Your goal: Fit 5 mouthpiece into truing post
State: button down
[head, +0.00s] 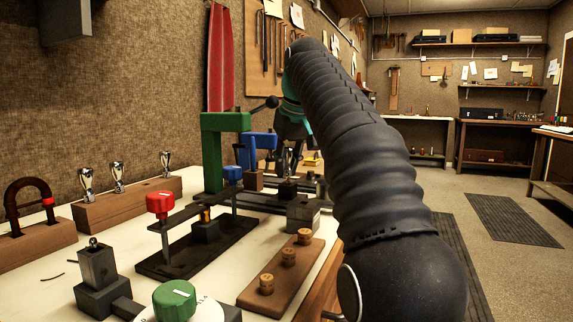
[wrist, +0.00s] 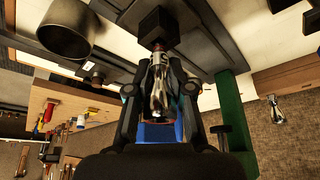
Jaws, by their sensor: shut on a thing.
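My gripper (wrist: 160,88) is shut on a silver mouthpiece (wrist: 158,92), which stands between the two fingers in the wrist view. The mouthpiece's narrow end points at a dark square block (wrist: 155,24), which looks like the truing post. The end is at or very close to the block; I cannot tell whether it has entered. In the head view my gripper (head: 291,128) is partly hidden by my arm, above dark fixtures on the bench. More silver mouthpieces (head: 87,181) (head: 118,176) (head: 165,162) stand upright in a wooden rack (head: 130,204) at the left.
A green frame (head: 213,150) and a blue clamp (head: 258,141) stand close to my gripper. A red-knobbed fixture (head: 160,204), a green knob (head: 174,300) and a wooden board with corks (head: 281,272) occupy the near bench. The floor at right is open.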

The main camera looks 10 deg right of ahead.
aim_at(291, 153)
jog(key=shift+f+b, duration=0.5)
jog(key=shift+f, duration=0.25)
jog(key=c, duration=1)
grip_release()
jog(key=shift+o, duration=0.2)
jog(key=shift+r, duration=0.1)
jog(key=shift+v, duration=1.9)
jog(key=shift+s+d+r, duration=0.1)
jog(key=shift+s+r, duration=0.3)
jog(key=shift+r, duration=0.1)
jog(key=s+d, duration=0.2)
jog(key=s, duration=0.9)
jog(key=shift+s, duration=0.25)
jog(key=shift+d, duration=0.15)
